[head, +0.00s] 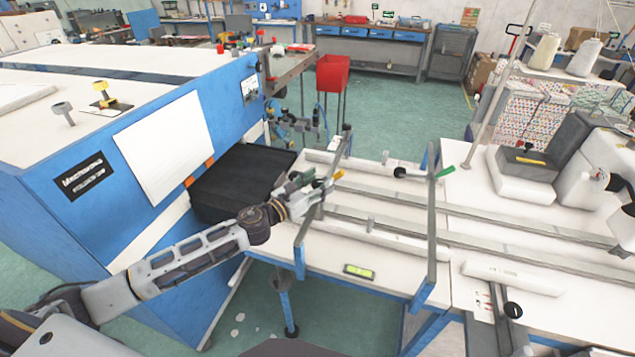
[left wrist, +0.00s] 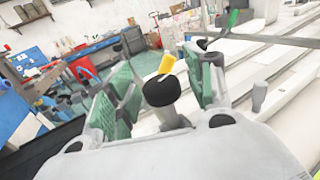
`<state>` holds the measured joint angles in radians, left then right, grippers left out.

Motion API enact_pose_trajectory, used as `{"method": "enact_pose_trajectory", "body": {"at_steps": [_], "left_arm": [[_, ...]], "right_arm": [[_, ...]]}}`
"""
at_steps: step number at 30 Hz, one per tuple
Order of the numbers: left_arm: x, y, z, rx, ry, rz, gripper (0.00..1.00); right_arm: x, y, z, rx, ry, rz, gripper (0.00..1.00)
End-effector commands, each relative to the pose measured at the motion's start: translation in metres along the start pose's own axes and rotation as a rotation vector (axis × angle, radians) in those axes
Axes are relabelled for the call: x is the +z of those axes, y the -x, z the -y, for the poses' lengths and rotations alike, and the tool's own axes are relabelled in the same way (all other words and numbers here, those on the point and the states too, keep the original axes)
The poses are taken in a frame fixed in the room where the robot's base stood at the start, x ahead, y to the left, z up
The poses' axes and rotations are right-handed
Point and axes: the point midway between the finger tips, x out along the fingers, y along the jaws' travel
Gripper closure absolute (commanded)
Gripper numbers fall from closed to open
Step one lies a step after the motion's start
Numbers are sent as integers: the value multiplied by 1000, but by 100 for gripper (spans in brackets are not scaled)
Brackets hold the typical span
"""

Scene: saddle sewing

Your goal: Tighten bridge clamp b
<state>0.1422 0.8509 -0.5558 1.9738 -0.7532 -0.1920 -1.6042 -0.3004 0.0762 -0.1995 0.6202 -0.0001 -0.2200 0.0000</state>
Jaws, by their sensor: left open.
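A clamp with a yellow lever (head: 338,174) sits on the left grey bridge bar (head: 302,232) over the white table. A second clamp with a green lever (head: 445,171) sits at the right bridge bar (head: 432,240). No label shows which clamp is b. My left gripper (head: 311,186) is open at the yellow-lever clamp. In the left wrist view, the yellow lever (left wrist: 167,64) and a black round knob (left wrist: 160,91) show between the green-padded fingers (left wrist: 165,88). Whether the pads touch them I cannot tell. My right gripper is not in view.
Long grey rails (head: 480,212) run across the white table (head: 385,273). A small yellow-green display (head: 358,271) lies near its front edge. A blue machine (head: 110,210) with a black box-shaped part (head: 238,180) stands at left. A red bin (head: 333,73) stands behind.

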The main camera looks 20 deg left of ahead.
Motion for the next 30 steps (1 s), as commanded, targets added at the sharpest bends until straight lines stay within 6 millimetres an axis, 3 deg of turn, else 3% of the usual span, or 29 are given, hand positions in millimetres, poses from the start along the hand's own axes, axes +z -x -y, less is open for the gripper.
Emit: {"method": "enact_pose_trajectory", "body": {"at_steps": [5,15,30], "left_arm": [[0,0,0,0,0,0,47],[0,0,0,0,1,0,91],[0,-1,0,-43,-1,3,92]], "right_arm": [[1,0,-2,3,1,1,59],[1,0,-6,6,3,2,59],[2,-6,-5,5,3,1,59]]}}
